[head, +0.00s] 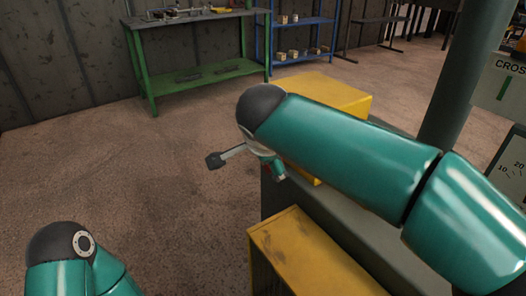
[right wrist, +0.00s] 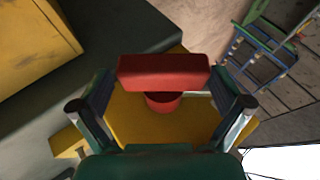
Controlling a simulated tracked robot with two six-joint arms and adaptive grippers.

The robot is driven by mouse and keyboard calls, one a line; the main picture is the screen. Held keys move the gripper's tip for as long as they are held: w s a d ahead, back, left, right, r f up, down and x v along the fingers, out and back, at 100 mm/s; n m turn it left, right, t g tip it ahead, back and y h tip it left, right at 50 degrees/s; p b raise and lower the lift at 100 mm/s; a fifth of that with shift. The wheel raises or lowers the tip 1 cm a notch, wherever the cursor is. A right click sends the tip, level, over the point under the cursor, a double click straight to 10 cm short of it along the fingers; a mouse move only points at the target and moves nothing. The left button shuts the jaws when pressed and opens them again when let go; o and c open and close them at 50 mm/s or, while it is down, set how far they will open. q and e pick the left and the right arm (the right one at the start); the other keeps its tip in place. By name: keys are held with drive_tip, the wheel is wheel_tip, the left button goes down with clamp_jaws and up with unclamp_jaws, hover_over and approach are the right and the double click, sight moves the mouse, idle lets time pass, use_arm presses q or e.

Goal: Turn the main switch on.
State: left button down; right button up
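The main switch appears in the right wrist view as a red bar-shaped handle (right wrist: 163,72) on a short round red hub (right wrist: 163,101), mounted on a yellow box (right wrist: 165,125). My right gripper (right wrist: 162,86) is open, with one finger beside each end of the red bar. The fingertips are very close to the bar ends; I cannot tell whether they touch. In the head view the right gripper (head: 246,164) is partly hidden by my right arm, and so is the switch. The yellow box (head: 325,92) shows behind that arm. My left gripper is outside the frame; only its arm shows.
A second yellow box (head: 300,255) stands nearer on the dark grey bench (head: 345,222). A green workbench (head: 205,78) and a blue shelf (head: 300,54) stand at the back. A dark green post (head: 463,85) rises at right. The brown floor at left is clear.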

drive_tip(key=shift+s+r, duration=0.15)
drive_tip(key=shift+r, duration=0.1)
drive_tip(key=v, duration=1.1)
drive_tip(key=shift+s, duration=0.2)
drive_tip(key=shift+r, duration=0.1)
